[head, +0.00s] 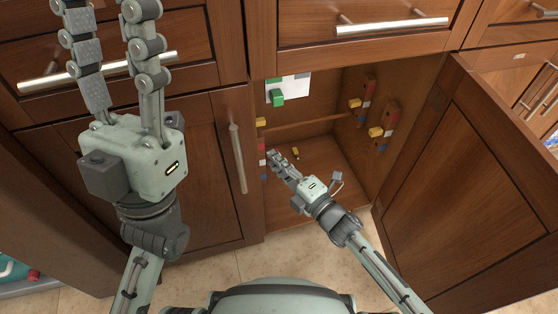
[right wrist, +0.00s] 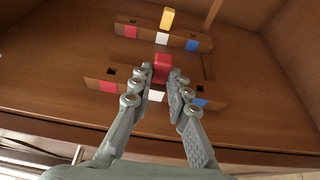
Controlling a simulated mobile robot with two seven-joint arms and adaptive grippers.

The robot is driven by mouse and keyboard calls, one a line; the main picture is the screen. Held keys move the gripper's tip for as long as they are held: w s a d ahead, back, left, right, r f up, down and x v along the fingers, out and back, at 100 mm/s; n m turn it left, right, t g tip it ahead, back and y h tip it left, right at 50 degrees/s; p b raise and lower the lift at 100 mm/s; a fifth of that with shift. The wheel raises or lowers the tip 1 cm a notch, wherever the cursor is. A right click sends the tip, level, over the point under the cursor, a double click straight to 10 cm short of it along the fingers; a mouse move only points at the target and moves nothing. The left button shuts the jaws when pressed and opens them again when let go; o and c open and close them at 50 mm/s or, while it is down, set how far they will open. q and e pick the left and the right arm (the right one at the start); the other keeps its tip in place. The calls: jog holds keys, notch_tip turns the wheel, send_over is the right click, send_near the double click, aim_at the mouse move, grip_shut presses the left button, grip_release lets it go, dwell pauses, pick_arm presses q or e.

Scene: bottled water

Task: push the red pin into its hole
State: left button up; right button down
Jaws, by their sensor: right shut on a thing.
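My right gripper (right wrist: 160,80) is shut on a red pin (right wrist: 163,64), which shows between the fingertips in the right wrist view. The pin is in front of a wooden strip (right wrist: 130,88) with red (right wrist: 108,86), white (right wrist: 155,96) and blue (right wrist: 200,103) squares. A dark square hole (right wrist: 112,71) shows above the red square; the middle of the strip is partly hidden. I cannot tell whether the pin touches the strip. In the head view the right gripper (head: 275,158) is by the cabinet's left wall. My left gripper (head: 110,8) is open and empty.
A second strip (right wrist: 176,38) has a yellow pin (right wrist: 167,18) above its white square. Strips with yellow pins (head: 375,132) are on the cabinet's right wall. A yellow pin (head: 295,152) shows inside. The door (head: 470,160) stands open.

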jog(key=c, duration=1.4)
grip_release()
jog(key=shift+o, duration=0.2)
